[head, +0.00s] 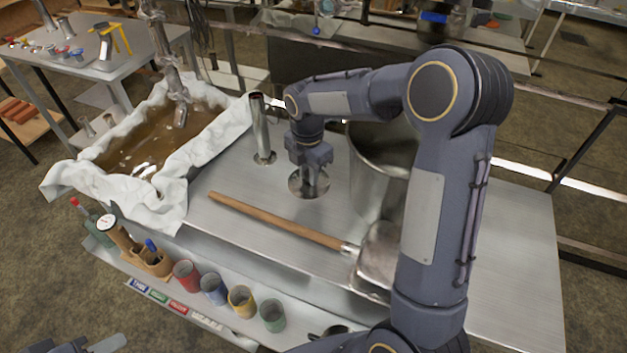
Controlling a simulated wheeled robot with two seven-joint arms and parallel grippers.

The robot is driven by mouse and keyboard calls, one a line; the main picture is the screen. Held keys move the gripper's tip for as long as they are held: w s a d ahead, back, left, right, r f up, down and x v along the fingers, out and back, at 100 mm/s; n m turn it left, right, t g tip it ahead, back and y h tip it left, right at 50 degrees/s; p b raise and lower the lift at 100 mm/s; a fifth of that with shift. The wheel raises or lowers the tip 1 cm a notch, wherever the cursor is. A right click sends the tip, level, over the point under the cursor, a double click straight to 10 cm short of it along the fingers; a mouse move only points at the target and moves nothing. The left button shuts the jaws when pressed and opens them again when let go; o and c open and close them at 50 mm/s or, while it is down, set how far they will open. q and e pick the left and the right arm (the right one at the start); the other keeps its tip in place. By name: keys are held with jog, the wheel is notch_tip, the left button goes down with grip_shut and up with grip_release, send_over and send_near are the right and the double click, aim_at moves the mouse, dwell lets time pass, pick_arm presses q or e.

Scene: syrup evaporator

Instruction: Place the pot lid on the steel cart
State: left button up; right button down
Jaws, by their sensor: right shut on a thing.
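My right gripper (309,166) points down over a steel worktop (225,238), which looks like the steel cart's top. It is shut on a small round steel disc (308,189), which I take to be the pot lid. The disc lies flat at or just above the worktop; I cannot tell if it touches. The jaws hide its middle. A large steel pot (368,178) stands just right of it, partly behind my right arm. A part of my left gripper (95,346) shows at the bottom left edge; its jaws are not clear.
A steel cylinder (262,130) on a round base stands left of the disc. A wooden-handled scoop (285,226) lies in front. A cloth-lined pan of brown liquid (160,135) is at left. Coloured cups (241,301) line the front ledge. The worktop's right end is clear.

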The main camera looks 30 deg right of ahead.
jog(key=w+f, duration=0.1)
jog(key=d+f, duration=0.1)
jog(key=w+f, duration=0.1)
jog(key=f, duration=0.1)
jog(key=shift+w+d, duration=0.3)
jog(key=shift+d, duration=0.1)
notch_tip(320, 180, down, 3)
jog(key=shift+w+f, duration=0.1)
jog(key=shift+f+b, duration=0.1)
jog(key=shift+b, duration=0.25)
jog(key=c, duration=1.3)
grip_release()
